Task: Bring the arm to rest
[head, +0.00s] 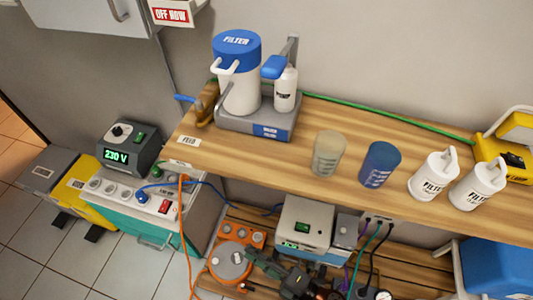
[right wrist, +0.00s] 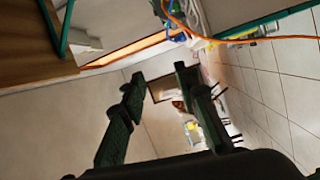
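My right gripper (head: 250,272) shows at the bottom middle of the head view, dark and partly cut off by the lower edge. It is in front of the lower wooden shelf. In the right wrist view its two dark green fingers (right wrist: 160,76) stand apart with nothing between them. Open room and floor show past the fingers. My left gripper is in neither view.
A wooden shelf (head: 225,157) holds a blue-lidded filter jug (head: 240,90), two cups and two white filter bottles. Below are a white box (head: 303,229), an orange unit (head: 232,262) and hanging cables. A 230 V unit (head: 128,148) stands left. Tiled floor is free at lower left.

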